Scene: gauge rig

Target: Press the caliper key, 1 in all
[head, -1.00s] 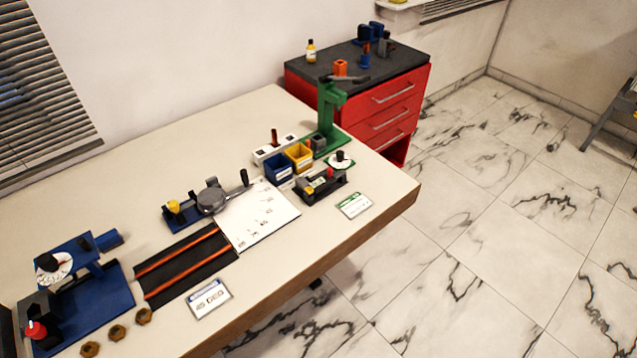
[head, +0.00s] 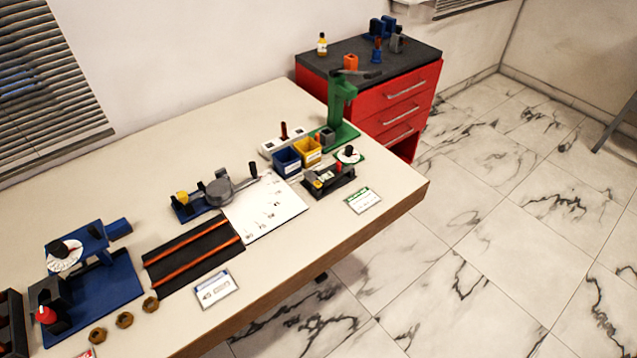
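My gripper is not in view. No part is plainly marked as the caliper key, so I cannot tell which it is. A white card (head: 216,289) at the table's front edge bears a small grey drawing, too small to make out. A low black device (head: 328,180) with small coloured parts stands at the right of the table. A blue stand with a round grey body (head: 219,191), a yellow knob and a black-ended lever sits mid-table. A blue rig (head: 90,280) with a white dial and a red knob is at the left.
A white sheet (head: 262,212) and a black mat with orange strips (head: 193,254) lie mid-table. Blue (head: 287,161) and yellow (head: 307,151) bins stand near a green stand (head: 342,105). Several brass nuts (head: 124,320) lie in front. A red drawer cabinet (head: 392,100) is behind. The back-left tabletop is clear.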

